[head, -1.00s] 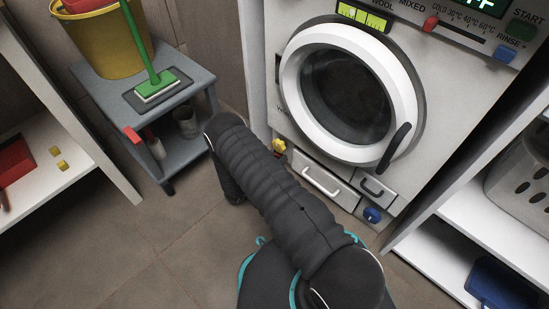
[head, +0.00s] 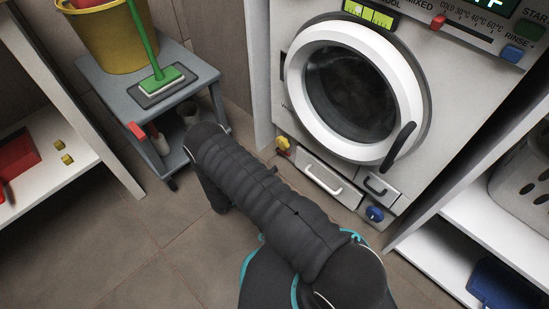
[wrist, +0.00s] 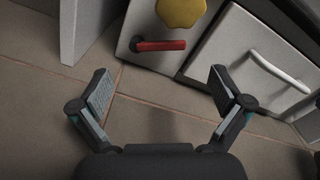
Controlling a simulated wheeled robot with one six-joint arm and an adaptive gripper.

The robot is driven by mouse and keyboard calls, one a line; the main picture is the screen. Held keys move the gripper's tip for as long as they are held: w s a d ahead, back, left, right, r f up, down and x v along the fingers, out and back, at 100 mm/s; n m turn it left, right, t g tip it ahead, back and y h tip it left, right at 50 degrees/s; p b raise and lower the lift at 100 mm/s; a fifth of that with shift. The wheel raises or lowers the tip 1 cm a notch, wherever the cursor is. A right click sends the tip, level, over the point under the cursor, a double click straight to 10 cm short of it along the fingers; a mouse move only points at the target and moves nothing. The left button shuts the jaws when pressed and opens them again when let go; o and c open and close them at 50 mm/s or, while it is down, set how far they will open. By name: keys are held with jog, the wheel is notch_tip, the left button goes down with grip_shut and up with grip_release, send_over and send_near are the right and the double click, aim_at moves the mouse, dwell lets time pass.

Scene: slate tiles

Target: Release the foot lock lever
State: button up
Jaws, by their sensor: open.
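A red lever (wrist: 161,45), which looks like the foot lock lever, lies level on the low front panel of the washing machine, at the top middle of the wrist view. A yellow knob (wrist: 181,12) sits just above it. It also shows in the head view (head: 283,145). I cannot make out the red lever in the head view. My gripper (wrist: 160,88) is open and empty, its two fingers spread wide below the lever in the wrist view and apart from it. My gripper is hidden behind my arm in the head view.
A white drawer with a handle (wrist: 281,72) is right of the lever. A grey cart (head: 190,75) with a bucket and brush stands left of the washing machine (head: 450,110). A blue knob (head: 375,213) is low at right. White shelves (head: 440,255) flank both sides. Tiled floor (head: 130,235) is clear.

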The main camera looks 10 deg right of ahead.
jog(key=shift+v, duration=2.2)
jog(key=shift+r, duration=0.1)
